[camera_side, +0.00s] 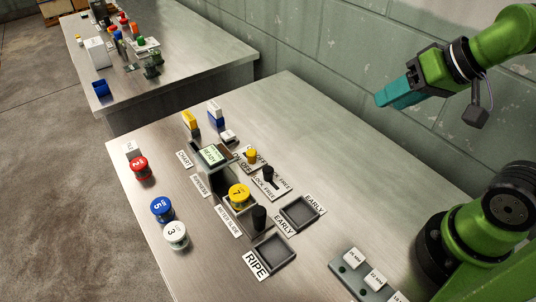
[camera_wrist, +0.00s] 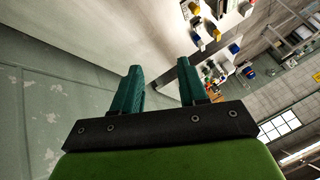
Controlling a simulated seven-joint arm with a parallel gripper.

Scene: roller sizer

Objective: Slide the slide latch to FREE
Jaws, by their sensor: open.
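The slide latch (camera_side: 268,175) is a small black knob on a short plate near the middle of the table in the side view. LOCK and FREE labels (camera_side: 272,187) lie beside it; I cannot tell for sure which end the knob is at. My gripper (camera_side: 393,97) hangs high at the upper right, well away from the latch and touching nothing. Its teal fingers stand apart and empty in the wrist view (camera_wrist: 159,70). The latch cannot be made out in the wrist view.
A yellow knob (camera_side: 251,156) with ON/OFF labels is just behind the latch. The READY display (camera_side: 211,155), a yellow jar (camera_side: 238,194), a black meter slide knob (camera_side: 259,218) and EARLY (camera_side: 299,213) and RIPE (camera_side: 274,254) trays surround it. Loose jars (camera_side: 162,210) stand left. The right rear tabletop is clear.

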